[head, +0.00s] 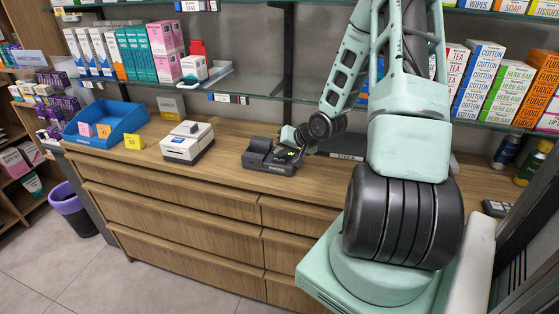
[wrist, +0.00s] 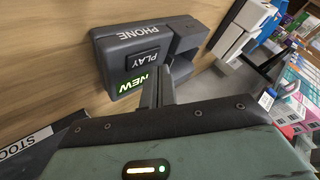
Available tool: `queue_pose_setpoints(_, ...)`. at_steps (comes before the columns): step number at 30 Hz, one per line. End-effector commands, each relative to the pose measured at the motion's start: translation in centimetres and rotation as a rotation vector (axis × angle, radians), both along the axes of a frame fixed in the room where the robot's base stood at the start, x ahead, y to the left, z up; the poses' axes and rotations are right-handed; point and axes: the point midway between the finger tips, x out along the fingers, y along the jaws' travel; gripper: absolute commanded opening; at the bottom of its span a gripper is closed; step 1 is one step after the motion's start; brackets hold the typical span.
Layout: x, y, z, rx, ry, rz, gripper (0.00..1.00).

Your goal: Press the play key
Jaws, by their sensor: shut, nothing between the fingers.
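The dark grey phone machine (head: 258,160) sits on the wooden counter right of the white printer-like device. In the wrist view the same phone machine (wrist: 112,47) carries the word PHONE, a black PLAY key (wrist: 142,62) and a lit green NEW display (wrist: 136,84). My gripper (wrist: 158,76) is shut and empty, its fingertips at the near edge of the machine, close to the PLAY key and the display. Whether they touch the machine cannot be told. In the head view my gripper (head: 298,151) is at the machine's right side, its tips hard to make out.
A white device (head: 187,143), a yellow tag (head: 133,141) and a blue tray (head: 105,125) stand to the left on the counter. A dark STOCK item (head: 343,155) lies to the right behind my arm. Glass shelves (head: 270,97) with boxes hang above.

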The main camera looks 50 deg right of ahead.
Motion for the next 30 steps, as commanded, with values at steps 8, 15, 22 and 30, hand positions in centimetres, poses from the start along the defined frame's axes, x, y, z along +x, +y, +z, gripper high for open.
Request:
queue_pose_setpoints(8,0.00,0.00,0.00,0.000,0.000,0.000,0.00)
queue_pose_setpoints(15,-0.01,0.04,-0.50,0.001,0.001,0.001,0.00)
queue_pose_setpoints(22,0.02,0.01,-0.84,0.000,0.000,0.000,0.00)
queue_pose_setpoints(30,0.00,0.01,-0.86,0.000,0.000,0.000,0.00)
